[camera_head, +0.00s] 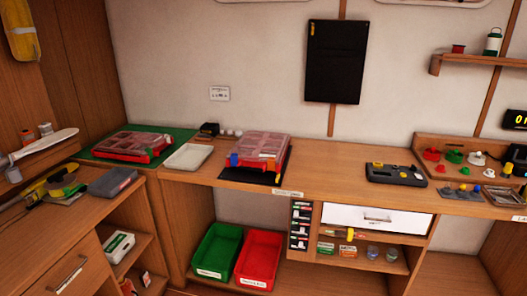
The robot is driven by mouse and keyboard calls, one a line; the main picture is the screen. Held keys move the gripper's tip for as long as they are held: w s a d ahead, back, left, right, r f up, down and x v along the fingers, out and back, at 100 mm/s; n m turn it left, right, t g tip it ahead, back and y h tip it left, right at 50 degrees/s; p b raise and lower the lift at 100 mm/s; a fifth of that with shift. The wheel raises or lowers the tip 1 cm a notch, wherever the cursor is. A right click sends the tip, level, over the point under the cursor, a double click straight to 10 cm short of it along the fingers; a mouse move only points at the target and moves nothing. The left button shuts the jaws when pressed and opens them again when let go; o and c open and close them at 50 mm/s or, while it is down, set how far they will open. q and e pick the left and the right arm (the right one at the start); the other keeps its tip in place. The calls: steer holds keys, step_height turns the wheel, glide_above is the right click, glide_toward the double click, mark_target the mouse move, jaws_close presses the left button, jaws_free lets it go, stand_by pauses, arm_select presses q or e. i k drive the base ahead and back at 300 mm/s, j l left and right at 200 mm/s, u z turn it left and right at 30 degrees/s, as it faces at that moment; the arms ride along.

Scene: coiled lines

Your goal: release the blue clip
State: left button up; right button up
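A red case with a clear lid (262,146) lies closed on a dark mat (228,174) on the middle of the bench. A small blue clip (234,160) sits at the case's front left corner. A yellow-orange part shows near its front right corner. The blue clip is too small to tell whether it is fastened. Neither of my grippers is in view.
A second red case (130,144) lies on a green mat, with a white tray (188,157) beside it. A black device (396,174) lies to the right. Green (217,250) and red (259,258) bins stand below. Bench between case and device is clear.

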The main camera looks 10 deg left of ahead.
mark_target(234, 157)
steer(key=i+j+z, duration=0.45)
steer(key=i+j, duration=1.15)
steer(key=i, duration=0.05)
